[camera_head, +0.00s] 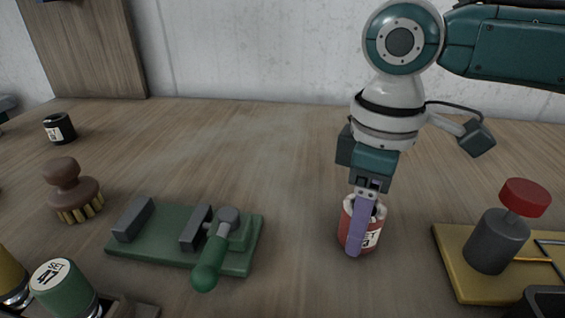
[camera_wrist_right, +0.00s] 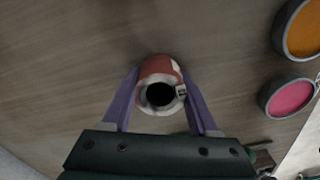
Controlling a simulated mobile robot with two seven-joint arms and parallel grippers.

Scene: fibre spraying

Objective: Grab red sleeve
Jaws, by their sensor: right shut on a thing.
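The red sleeve (camera_head: 347,228) stands upright on the wooden table, right of the middle in the head view. It has a white label reading "SET" and a white top with a dark hole. My right gripper (camera_head: 358,245) points down at it, one purple finger across its front. In the right wrist view the red sleeve (camera_wrist_right: 160,75) sits between the two purple fingers of the right gripper (camera_wrist_right: 160,90), which is shut on it. The sleeve's base seems to be at the table; I cannot tell whether it touches. My left gripper is not in view.
A green clamp fixture (camera_head: 180,258) lies left of the sleeve. A yellow board with a grey post and red knob (camera_head: 525,197) is at right. A brown brush (camera_head: 70,185), a black sleeve (camera_head: 60,128) and a green sleeve (camera_head: 66,293) are at left. The table's middle back is clear.

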